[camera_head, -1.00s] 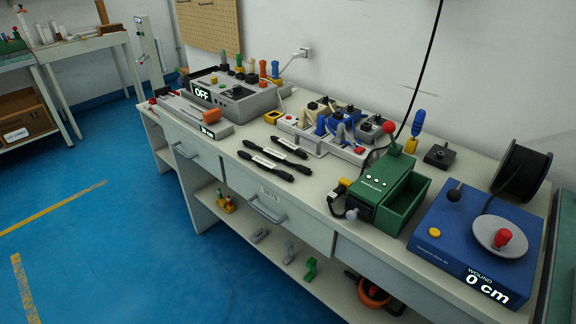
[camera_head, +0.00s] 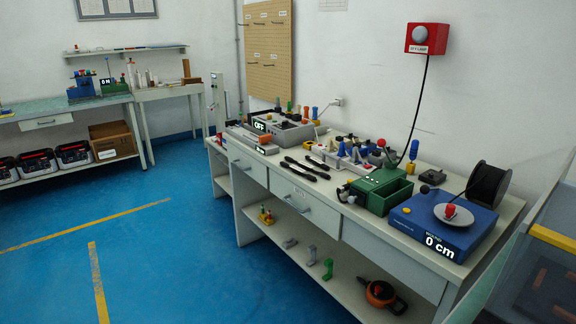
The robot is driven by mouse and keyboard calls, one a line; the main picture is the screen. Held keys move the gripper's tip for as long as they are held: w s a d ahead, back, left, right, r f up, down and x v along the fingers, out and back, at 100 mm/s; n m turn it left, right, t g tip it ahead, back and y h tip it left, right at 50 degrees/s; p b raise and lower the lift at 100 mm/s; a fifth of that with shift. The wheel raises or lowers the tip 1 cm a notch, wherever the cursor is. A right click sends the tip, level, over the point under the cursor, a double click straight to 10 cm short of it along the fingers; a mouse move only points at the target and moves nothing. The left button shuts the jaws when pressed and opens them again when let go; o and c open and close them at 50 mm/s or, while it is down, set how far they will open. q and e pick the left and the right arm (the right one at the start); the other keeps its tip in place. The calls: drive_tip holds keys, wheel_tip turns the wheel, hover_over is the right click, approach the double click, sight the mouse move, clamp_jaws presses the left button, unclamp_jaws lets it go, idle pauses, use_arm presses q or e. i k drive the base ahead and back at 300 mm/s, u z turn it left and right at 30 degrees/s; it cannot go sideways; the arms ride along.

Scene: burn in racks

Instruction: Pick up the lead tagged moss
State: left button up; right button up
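Several black leads (camera_head: 304,169) lie side by side on the bench top (camera_head: 268,166), left of the green box. They have pale tags, but the lettering is too small to read, so I cannot tell which one is tagged moss. Small pale labels also show on the pegboard (camera_head: 268,55) on the back wall, and these are unreadable too. Neither of my grippers is in view.
On the bench are a grey unit reading OFF (camera_head: 282,127), a green box (camera_head: 378,190), a blue winder reading 0 cm (camera_head: 440,222) and a black spool (camera_head: 488,184). A lower shelf holds an orange reel (camera_head: 380,292). Blue floor (camera_head: 190,260) lies open at left.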

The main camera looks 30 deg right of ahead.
sight(316, 161)
drive_tip(key=u, duration=0.3)
drive_tip(key=i, duration=1.8)
drive_tip(key=z, duration=1)
drive_tip(key=i, duration=1.1)
drive_tip(key=z, duration=1.25)
